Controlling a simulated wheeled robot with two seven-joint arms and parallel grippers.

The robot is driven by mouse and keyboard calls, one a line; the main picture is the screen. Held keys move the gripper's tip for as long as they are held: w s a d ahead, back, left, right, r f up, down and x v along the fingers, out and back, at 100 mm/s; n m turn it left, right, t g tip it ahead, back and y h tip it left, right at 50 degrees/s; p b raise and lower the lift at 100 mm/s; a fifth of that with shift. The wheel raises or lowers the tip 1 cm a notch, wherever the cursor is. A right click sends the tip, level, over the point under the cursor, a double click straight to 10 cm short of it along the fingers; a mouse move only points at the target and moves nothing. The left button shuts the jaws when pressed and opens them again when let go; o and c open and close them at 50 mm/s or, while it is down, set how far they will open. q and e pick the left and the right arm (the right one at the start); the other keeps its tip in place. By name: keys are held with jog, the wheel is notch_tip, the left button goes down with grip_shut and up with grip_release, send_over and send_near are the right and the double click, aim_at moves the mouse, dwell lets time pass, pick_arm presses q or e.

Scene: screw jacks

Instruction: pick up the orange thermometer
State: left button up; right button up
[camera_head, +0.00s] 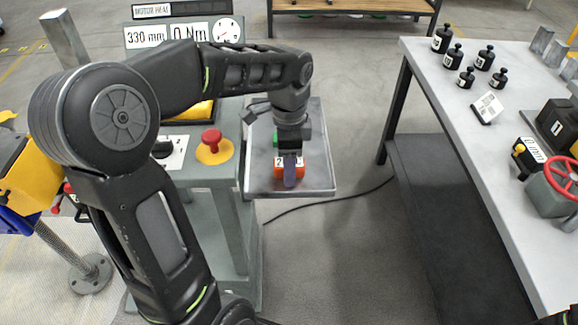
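A small orange device (279,171) with a white label reading "2", probably the orange thermometer, sits on the grey tray at the side of the machine. My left gripper (290,168) points down right at it, with a greyish finger in front of its label. The gripper and finger cover part of the device. I cannot tell whether the fingers are closed on it. A green item (276,138) shows just behind, partly hidden by my wrist.
The grey tray (318,178) has bare room to the right. A red stop button (212,140) stands left of it, near my forearm. The right-hand table (440,75) holds black weights (442,38), a tilted card (487,108) and a red handwheel (562,175). A cable crosses the floor.

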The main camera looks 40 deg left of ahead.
pick_arm(q)
grip_shut()
dwell(0.4)
